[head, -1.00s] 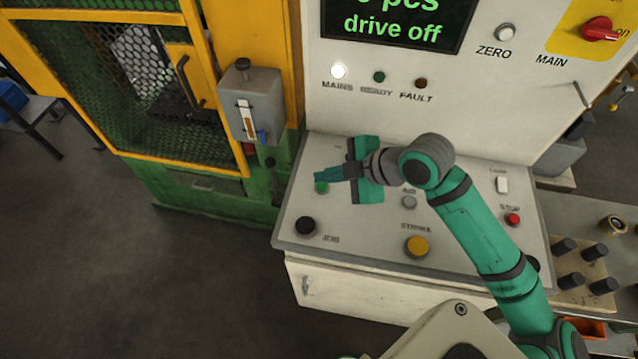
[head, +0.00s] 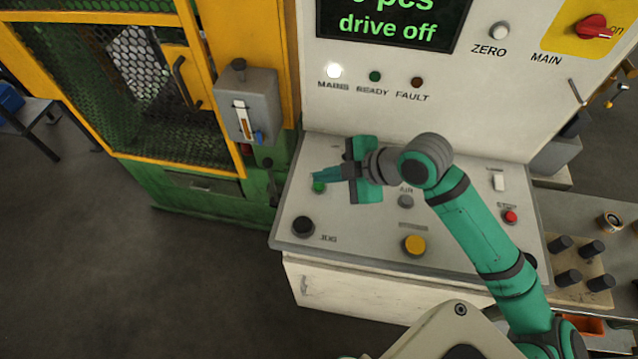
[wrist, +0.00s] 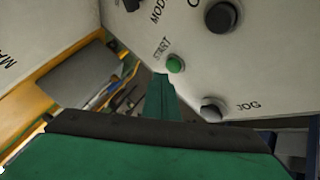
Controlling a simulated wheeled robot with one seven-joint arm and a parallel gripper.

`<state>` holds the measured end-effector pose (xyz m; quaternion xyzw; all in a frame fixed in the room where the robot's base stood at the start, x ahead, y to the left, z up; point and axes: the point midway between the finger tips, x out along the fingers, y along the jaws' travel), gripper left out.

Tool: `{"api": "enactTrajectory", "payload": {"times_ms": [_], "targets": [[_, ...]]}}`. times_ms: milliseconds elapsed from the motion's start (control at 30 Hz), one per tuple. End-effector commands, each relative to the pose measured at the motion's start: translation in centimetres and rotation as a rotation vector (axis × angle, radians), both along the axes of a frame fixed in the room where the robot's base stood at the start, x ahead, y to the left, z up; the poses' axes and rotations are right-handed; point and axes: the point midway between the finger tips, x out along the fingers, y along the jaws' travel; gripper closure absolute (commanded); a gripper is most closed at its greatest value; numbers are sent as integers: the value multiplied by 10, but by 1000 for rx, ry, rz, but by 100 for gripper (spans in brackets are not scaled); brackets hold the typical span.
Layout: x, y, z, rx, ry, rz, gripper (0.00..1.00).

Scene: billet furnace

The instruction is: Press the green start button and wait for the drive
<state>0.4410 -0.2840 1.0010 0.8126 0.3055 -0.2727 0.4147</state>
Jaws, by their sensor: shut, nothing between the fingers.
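The green start button (head: 319,187) sits at the left of the sloped control panel (head: 350,243), partly hidden by my fingers in the head view. In the wrist view the green button (wrist: 176,64) shows whole beside the word START. My gripper (head: 316,175) is shut and empty, its fingertips just above the button in the head view. In the wrist view my gripper's tips (wrist: 160,78) lie just left of and below the button; I cannot tell whether they touch it. The display (head: 390,24) reads "drive off". The MAINS lamp (head: 334,71) is lit white; READY (head: 375,76) and FAULT (head: 417,82) look dark.
A black JOG button (head: 303,227), a yellow button (head: 415,245) and a red STOP button (head: 510,217) stand on the panel. A grey box with a lever (head: 248,105) and a yellow-framed mesh guard (head: 110,80) are to the left.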

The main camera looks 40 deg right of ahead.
Motion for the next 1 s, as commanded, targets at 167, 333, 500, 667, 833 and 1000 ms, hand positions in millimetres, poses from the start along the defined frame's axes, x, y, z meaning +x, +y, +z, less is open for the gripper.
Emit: {"api": "enactTrajectory", "payload": {"times_ms": [167,333,500,667,833,1000], "targets": [[0,0,0,1,0,-1,100],[0,0,0,0,-1,-1,100],[0,0,-2,0,1,-1,100],[0,-1,-7,0,1,-1,100],[1,0,-9,-1,0,-1,100],[1,0,-9,0,1,-1,100]]}}
